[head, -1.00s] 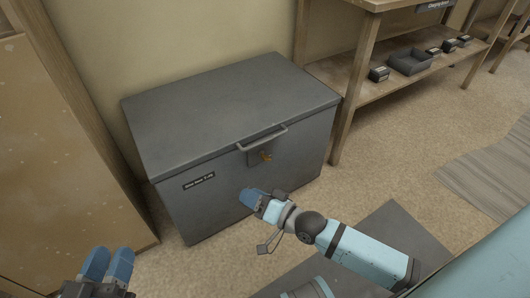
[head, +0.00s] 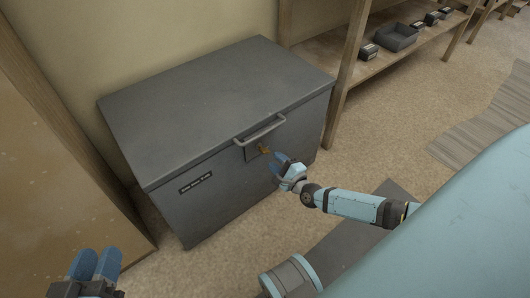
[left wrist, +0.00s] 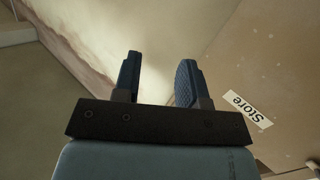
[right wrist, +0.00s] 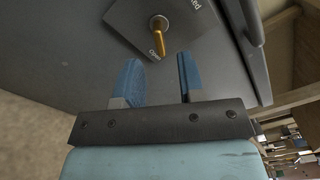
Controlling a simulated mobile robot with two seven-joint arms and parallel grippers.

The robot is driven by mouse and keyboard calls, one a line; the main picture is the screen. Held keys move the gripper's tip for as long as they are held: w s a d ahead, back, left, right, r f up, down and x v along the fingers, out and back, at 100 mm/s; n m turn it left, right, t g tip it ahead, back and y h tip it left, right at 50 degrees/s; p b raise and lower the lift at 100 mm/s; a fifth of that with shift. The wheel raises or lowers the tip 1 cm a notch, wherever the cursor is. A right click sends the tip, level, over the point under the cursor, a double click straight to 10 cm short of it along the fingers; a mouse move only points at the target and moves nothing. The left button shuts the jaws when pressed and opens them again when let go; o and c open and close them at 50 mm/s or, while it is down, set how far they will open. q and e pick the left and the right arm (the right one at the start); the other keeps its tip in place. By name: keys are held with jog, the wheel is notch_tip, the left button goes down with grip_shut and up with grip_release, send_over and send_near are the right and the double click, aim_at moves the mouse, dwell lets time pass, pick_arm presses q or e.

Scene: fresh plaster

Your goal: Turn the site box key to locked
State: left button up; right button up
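The site box (head: 215,120) is a dark grey chest with a closed lid and a bar handle (head: 259,133) on its front. Below the handle, an orange-gold key (head: 264,150) sits in a lock plate. In the right wrist view the key (right wrist: 158,38) points down toward lettering that seems to read "Open". My right gripper (head: 280,164) is open just below and right of the key in the head view; its fingers (right wrist: 160,80) are apart, with the key beyond their tips and not between them. My left gripper (head: 96,264) is open and empty at the lower left, away from the box.
A wooden shelf unit (head: 345,70) with a dark tray (head: 397,38) and small boxes stands right of the site box. A grey mat (head: 345,245) and a striped mat (head: 480,130) lie on the floor.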

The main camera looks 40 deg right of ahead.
aim_at(267, 153)
jog(key=w, duration=0.3)
jog(key=w+b, duration=0.1)
jog(key=shift+w+a, duration=0.25)
jog(key=shift+w, duration=0.1)
pick_arm(q)
jog(key=shift+w+a+m+t, duration=0.25)
jog(key=shift+w+m+t, duration=0.05)
jog(key=shift+w+m, duration=0.25)
pick_arm(e)
jog(key=shift+w, duration=0.75)
jog(key=shift+c, duration=0.4)
grip_shut()
